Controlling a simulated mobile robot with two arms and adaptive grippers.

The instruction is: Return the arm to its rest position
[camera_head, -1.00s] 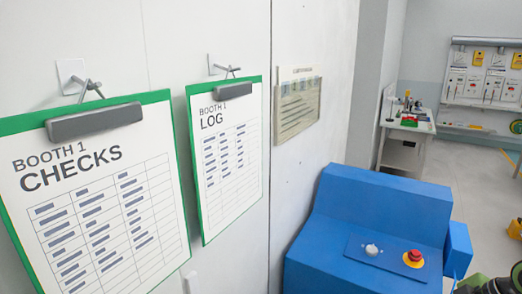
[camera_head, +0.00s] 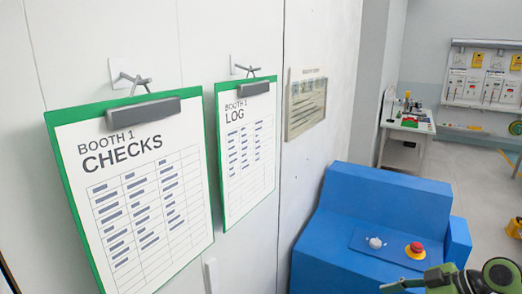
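My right arm, green with dark round joints, comes in at the bottom right corner of the head view, in front of the blue console (camera_head: 385,200). At its left end a narrow part that looks like my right gripper (camera_head: 402,286) shows at the bottom edge. It is small and cut off, so I cannot tell whether it is open or shut. I see nothing held in it. My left gripper is out of view.
Two green-edged clipboards, Booth 1 Checks (camera_head: 130,180) and Booth 1 Log (camera_head: 247,165), hang on the left wall. The console bears a red button (camera_head: 416,248) and a white knob (camera_head: 375,243). A workbench (camera_head: 407,125) stands at the back. Open floor lies at right.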

